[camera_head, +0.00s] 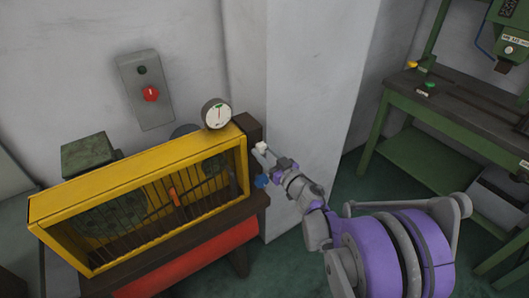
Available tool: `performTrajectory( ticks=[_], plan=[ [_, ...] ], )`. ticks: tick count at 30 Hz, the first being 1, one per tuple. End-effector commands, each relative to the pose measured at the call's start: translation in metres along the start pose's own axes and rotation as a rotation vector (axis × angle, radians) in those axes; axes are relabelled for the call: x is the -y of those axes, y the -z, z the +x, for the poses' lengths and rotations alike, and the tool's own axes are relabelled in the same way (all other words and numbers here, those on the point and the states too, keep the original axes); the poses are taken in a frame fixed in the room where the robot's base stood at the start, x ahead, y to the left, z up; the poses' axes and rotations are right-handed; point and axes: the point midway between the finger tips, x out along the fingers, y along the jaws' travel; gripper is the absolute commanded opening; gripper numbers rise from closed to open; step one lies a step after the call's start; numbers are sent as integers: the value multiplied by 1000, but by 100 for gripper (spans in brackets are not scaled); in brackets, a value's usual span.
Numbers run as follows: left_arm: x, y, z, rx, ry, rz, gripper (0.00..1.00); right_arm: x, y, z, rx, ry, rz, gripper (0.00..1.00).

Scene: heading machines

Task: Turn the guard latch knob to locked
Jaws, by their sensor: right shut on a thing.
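The yellow guard (110,176) with dark bars stands over the machine at the left. My right gripper (262,154) reaches from the lower right to the right end of the machine and is shut there. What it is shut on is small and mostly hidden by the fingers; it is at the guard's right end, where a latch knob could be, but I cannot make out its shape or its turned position. A small blue round part (262,181) shows just below the fingers. My left gripper is not in view.
A round dial gauge (216,113) stands on the guard's top right. A grey wall panel (146,90) carries a red knob (150,94). An orange handle (174,196) shows behind the bars. A green workbench (440,115) stands at the right, with free floor between.

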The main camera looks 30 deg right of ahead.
Motion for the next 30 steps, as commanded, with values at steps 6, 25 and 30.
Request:
performTrajectory(
  ticks=[6, 25, 30],
  plan=[
    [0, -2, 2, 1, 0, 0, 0, 0, 0, 0, 0, 0, -44, 0],
    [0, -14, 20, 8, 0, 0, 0, -2, -1, 0, 0, 0, -553, 0],
    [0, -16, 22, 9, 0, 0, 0, -2, 0, 0, 0, 0, -714, 0]
  ],
)
